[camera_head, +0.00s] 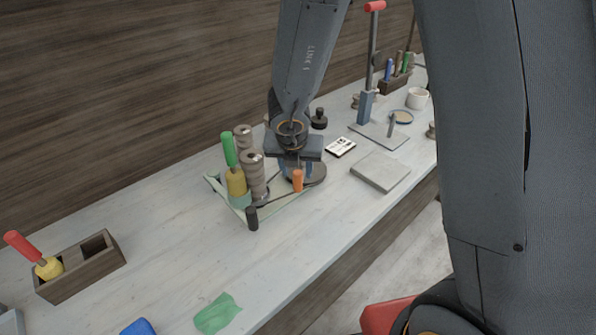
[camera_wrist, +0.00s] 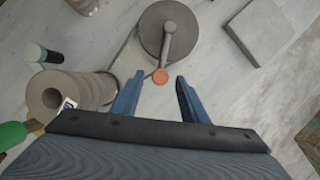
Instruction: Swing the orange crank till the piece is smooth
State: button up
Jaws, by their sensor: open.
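The orange crank handle (camera_head: 298,181) stands upright at the end of a grey crank arm. The arm (camera_wrist: 170,45) runs over a round grey disc (camera_wrist: 152,22) in the wrist view. My gripper (camera_head: 297,167) is open and points down above the crank. In the wrist view the round orange top (camera_wrist: 160,76) lies between the two blue fingertips, with a gap on each side. I cannot tell how far the fingers reach down beside it. No clay piece can be clearly made out; my gripper and wrist hide part of the device in the head view.
Ribbed brown cylinders (camera_head: 254,176) stand left of the crank, beside a green-handled yellow tool (camera_head: 236,184) and a black handle (camera_head: 252,218). A grey slab (camera_head: 380,171) lies to the right. The front table top is mostly clear, with a green cloth-like piece (camera_head: 218,314).

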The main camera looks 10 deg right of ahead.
jog(key=p+v, duration=0.1)
jog(key=v, duration=0.3)
jog(key=shift+s+r, duration=0.1)
jog(key=shift+r, duration=0.05)
dwell(0.4)
